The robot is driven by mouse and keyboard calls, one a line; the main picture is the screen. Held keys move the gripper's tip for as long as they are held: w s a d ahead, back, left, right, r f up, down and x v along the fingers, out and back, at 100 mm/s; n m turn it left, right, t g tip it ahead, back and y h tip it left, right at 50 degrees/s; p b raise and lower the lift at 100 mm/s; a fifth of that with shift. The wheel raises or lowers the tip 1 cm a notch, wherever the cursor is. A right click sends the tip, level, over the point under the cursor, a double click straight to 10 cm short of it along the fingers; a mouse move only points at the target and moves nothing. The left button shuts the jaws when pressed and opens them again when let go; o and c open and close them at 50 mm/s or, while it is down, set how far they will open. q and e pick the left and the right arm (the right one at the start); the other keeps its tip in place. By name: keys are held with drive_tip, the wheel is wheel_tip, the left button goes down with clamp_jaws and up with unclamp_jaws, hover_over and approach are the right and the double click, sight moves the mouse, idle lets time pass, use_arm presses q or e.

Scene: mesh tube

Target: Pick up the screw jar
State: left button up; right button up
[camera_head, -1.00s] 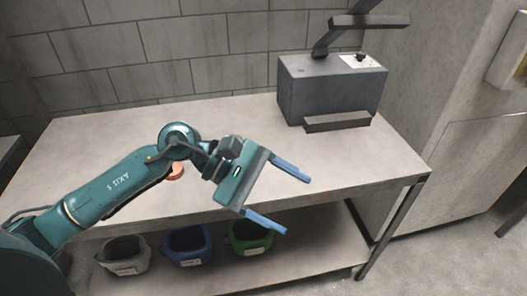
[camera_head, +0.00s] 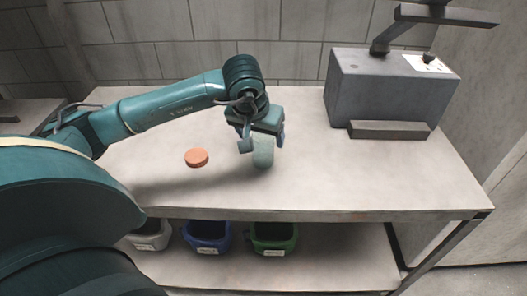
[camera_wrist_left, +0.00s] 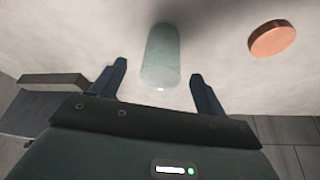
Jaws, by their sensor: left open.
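The screw jar (camera_head: 263,152) is a pale greenish, cloudy cylinder standing on the table, partly hidden behind my left gripper in the head view. An orange-brown round lid (camera_head: 196,157) lies apart on the table to its left. My left gripper (camera_head: 262,143) is open and points down at the jar. In the left wrist view the jar (camera_wrist_left: 161,56) is between and a little beyond the two blue fingers (camera_wrist_left: 158,82), with space on each side. The lid (camera_wrist_left: 272,40) shows there at the upper right. My right gripper is not in view.
A grey box-shaped machine (camera_head: 385,88) with an arm on top stands at the back right of the table (camera_head: 350,180). Grey, blue (camera_head: 207,235) and green (camera_head: 273,236) bins sit on the lower shelf. The table's front middle is clear.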

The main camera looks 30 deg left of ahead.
use_arm(q)
drive_tip(key=shift+w+x, duration=0.15)
drive_tip(key=shift+x, duration=1.2)
drive_tip(key=shift+w+x, duration=0.15)
drive_tip(key=shift+x, duration=1.2)
drive_tip(key=shift+a+r, duration=0.1)
drive_tip(key=shift+a, duration=0.05)
drive_tip(key=shift+c, duration=0.4)
drive_tip(key=c, duration=1)
